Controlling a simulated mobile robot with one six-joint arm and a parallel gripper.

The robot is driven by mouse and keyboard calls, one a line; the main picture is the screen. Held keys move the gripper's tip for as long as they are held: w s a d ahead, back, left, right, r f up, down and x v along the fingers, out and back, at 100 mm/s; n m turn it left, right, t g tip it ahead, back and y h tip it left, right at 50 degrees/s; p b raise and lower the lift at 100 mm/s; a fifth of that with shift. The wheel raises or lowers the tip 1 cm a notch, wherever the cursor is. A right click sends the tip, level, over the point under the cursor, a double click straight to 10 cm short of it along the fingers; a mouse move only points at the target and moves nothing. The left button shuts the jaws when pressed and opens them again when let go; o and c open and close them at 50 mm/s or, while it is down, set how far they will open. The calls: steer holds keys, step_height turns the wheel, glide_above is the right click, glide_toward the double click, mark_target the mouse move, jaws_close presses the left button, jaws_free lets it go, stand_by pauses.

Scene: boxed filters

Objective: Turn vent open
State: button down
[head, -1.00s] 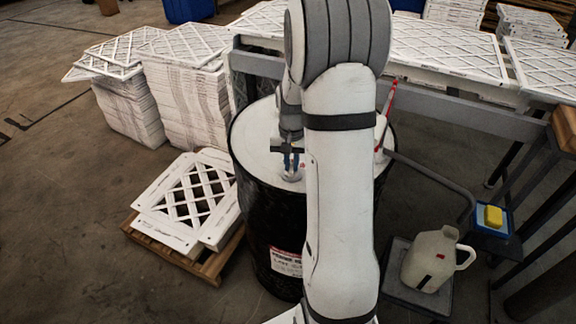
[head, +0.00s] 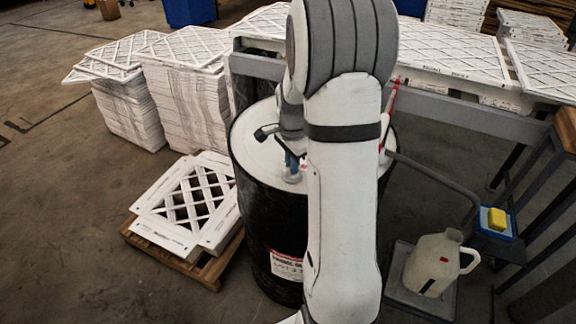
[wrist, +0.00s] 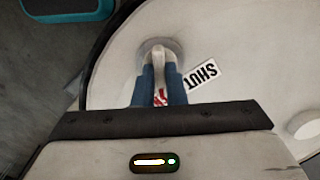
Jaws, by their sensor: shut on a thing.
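A black drum (head: 262,215) with a white lid (head: 256,150) stands in the middle of the head view, partly hidden behind my arm. The vent (head: 291,178) is a small white fitting on the lid. In the wrist view the vent's white handle (wrist: 158,58) stands between the blue fingers of my gripper (wrist: 160,75), which are shut on it. A red-and-white patch (wrist: 160,97) shows between the fingers. In the head view my gripper (head: 291,162) is over the vent, partly hidden.
A red upright piece (head: 389,112) stands at the lid's right side. A cream jug (head: 428,265) and a yellow block (head: 495,218) on a blue tray are to the right. White filters lie on a pallet (head: 208,268) at left; stacked filters (head: 185,105) stand behind.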

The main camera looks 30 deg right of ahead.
steer(key=shift+s+d+m, duration=0.1)
steer(key=shift+m, duration=1)
steer(key=c, duration=1.5)
jaws_free()
step_height(320, 180, up, 8)
steer(key=shift+f, duration=0.1)
